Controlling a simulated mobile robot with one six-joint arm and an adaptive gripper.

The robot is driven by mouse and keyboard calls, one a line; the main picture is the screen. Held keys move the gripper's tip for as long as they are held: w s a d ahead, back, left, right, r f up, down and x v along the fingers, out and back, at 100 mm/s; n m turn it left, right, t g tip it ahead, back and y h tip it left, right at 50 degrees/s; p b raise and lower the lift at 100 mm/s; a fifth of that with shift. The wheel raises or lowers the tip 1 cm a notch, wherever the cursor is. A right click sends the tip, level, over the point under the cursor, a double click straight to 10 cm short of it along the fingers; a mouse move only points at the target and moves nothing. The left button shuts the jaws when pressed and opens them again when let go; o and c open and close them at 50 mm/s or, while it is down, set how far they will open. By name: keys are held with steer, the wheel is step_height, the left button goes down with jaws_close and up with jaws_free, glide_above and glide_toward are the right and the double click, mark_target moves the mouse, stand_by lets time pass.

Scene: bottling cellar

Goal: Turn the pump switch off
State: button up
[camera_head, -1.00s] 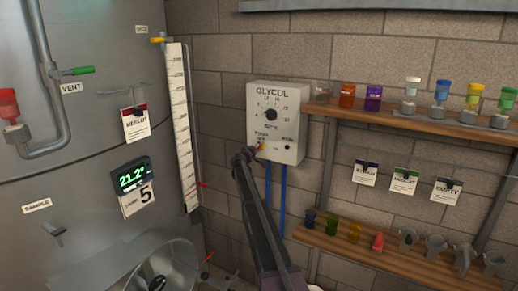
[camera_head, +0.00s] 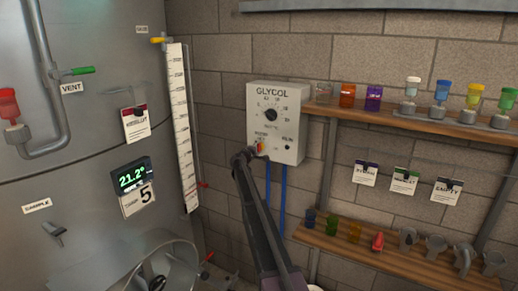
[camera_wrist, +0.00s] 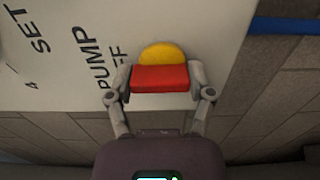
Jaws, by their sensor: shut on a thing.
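The white GLYCOL control box (camera_head: 284,98) hangs on the block wall, with a black dial in its upper half. The pump switch (camera_wrist: 160,72) is at the box's lower part; the wrist view shows its red block with a yellow rounded part beyond it. Beside it the printed words PUMP and a partly hidden OFF show. My gripper (camera_wrist: 160,82) is shut on the pump switch, one finger on each side of the red block. In the head view my gripper (camera_head: 248,155) is at the box's lower left and covers part of the switch.
Blue pipes (camera_head: 282,195) run down below the box. An upper shelf (camera_head: 420,127) and a lower shelf (camera_head: 370,258) with small coloured items are to the right. A steel tank (camera_head: 80,180) and a tall white scale (camera_head: 182,130) stand at left.

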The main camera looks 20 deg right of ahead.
steer(key=shift+w, duration=0.1)
steer(key=o, duration=1.1)
steer(key=shift+a, duration=0.1)
steer(key=shift+s+a, duration=0.4)
steer(key=shift+s, duration=0.1)
steer(key=v, duration=1)
steer(key=shift+s+a, duration=0.2)
steer(key=shift+a, duration=0.1)
